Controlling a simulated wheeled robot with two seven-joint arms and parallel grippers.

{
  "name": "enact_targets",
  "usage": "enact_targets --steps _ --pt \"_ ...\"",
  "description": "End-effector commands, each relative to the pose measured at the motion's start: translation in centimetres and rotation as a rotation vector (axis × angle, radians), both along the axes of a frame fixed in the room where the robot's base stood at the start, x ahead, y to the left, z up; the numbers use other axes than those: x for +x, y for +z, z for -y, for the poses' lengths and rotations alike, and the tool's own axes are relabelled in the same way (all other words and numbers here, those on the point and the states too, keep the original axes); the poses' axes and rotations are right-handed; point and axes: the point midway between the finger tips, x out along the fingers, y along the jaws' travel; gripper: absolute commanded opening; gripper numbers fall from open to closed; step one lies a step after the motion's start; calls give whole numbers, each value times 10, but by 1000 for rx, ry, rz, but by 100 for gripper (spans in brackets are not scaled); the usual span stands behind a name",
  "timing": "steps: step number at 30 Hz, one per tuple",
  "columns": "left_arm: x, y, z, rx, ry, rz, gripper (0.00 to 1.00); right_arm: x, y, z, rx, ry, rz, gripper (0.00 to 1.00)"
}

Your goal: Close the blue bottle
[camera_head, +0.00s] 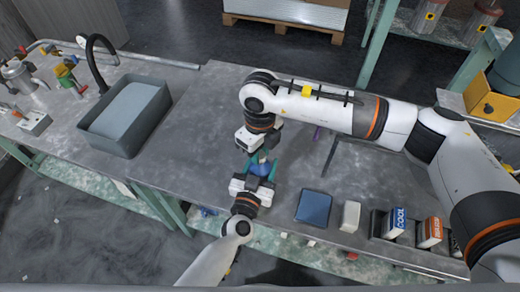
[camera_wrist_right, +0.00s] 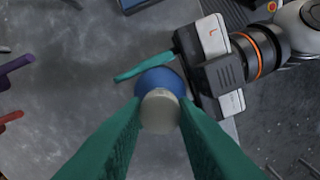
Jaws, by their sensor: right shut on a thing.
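The blue bottle (camera_head: 261,168) is between my two grippers over the front middle of the table. In the right wrist view its rounded blue body (camera_wrist_right: 160,78) shows behind a pale grey-white cap (camera_wrist_right: 160,111). My right gripper (camera_head: 259,153) comes from above; its green fingers (camera_wrist_right: 158,118) are shut on the cap from both sides. My left gripper (camera_head: 260,172) comes from the front edge with its fingers around the bottle's body. One left finger (camera_wrist_right: 143,68) shows against the bottle; the other is mostly hidden. I cannot tell how tightly the cap sits.
A grey sink (camera_head: 125,115) with a black tap is at the left. A blue box (camera_head: 314,207), a white block (camera_head: 349,216) and several small boxes stand along the front right edge. Purple (camera_wrist_right: 15,65) and red (camera_wrist_right: 12,117) sticks lie nearby. The table between sink and grippers is clear.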

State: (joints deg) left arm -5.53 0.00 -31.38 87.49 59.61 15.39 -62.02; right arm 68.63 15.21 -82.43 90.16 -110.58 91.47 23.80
Motion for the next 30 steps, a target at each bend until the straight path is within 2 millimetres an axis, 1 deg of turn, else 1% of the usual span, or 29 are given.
enact_targets --steps 2,3,7,15,19,23,30 --pt "0 0 0 0 0 -1 0 0 0 0 0 0 0 0" --pt "0 0 0 0 0 -1 0 0 0 0 0 0 0 30" --pt "0 0 0 0 0 -1 0 0 0 0 0 0 0 51" --pt "0 0 0 1 0 -1 0 0 1 0 0 0 0 51" --pt "0 0 0 1 0 -1 0 1 10 0 1 0 2 51" --pt "0 0 0 1 0 -1 0 1 32 0 1 2 5 51" --pt "0 0 0 1 0 -1 0 1 84 0 2 1 4 51"
